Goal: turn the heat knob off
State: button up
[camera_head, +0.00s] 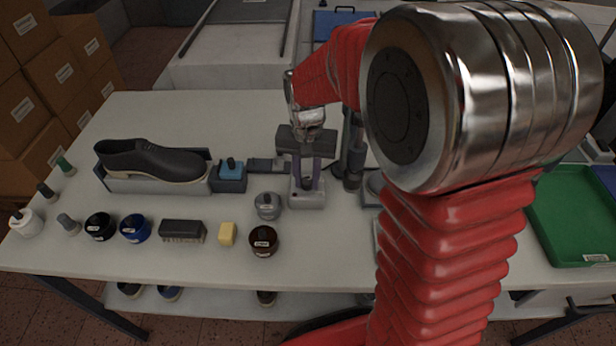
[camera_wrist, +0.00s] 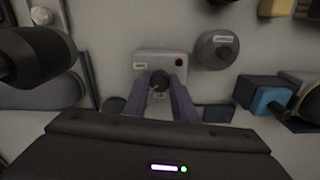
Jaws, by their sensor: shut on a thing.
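The heat unit is a small pale grey box (camera_head: 309,199) near the middle of the table. In the wrist view the box (camera_wrist: 160,60) has a small label and a small dark red round spot on its face. The dark heat knob (camera_wrist: 158,79) sits on that face. My gripper (camera_wrist: 160,84) points down at the box, its two purple fingers on either side of the knob and shut on it. In the head view my gripper (camera_head: 307,172) is over the box and hides the knob. The knob's pointer direction cannot be made out.
A grey lidded pot (camera_head: 267,206) stands just left of the box. A black shoe (camera_head: 152,160) lies in a grey holder, with a blue block (camera_head: 229,171) beside it. Several jars, a brush (camera_head: 182,230) and a yellow block (camera_head: 227,234) line the front. A green tray (camera_head: 575,215) is right.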

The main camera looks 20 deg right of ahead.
aim_at(307, 182)
jog(key=n, duration=1)
jog(key=shift+d+n, duration=0.1)
jog(key=shift+n, duration=0.2)
dwell(0.4)
jog(key=o, duration=1)
jog(key=shift+o, duration=0.2)
jog(key=shift+r, duration=3.9)
